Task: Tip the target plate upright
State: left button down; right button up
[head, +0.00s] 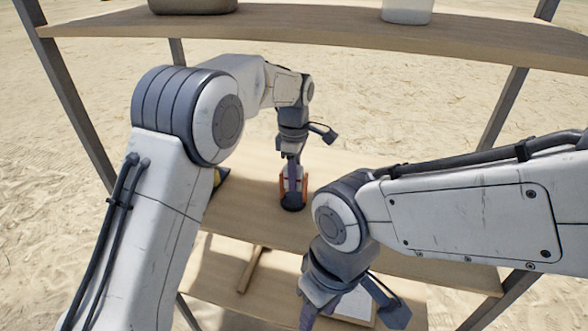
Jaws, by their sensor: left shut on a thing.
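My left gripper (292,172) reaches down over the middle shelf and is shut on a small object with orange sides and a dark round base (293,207). The object is upright at the shelf surface, and the fingers cover its middle. I cannot tell whether it is the target plate; no plate shows clearly. My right gripper (335,318) hangs in front of the shelf's near edge, at the bottom of the head view. Its fingertips are cut off by the frame, so its opening is hidden.
The wooden middle shelf (250,215) is mostly bare. A dark and yellow item (221,178) is partly hidden behind my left arm. The upper shelf (310,28) holds a brown container (193,5) and a white vessel (407,10). Dark metal posts (72,100) frame the rack.

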dwell(0.4)
pick_arm(q)
jog(key=c, duration=0.7)
grip_release()
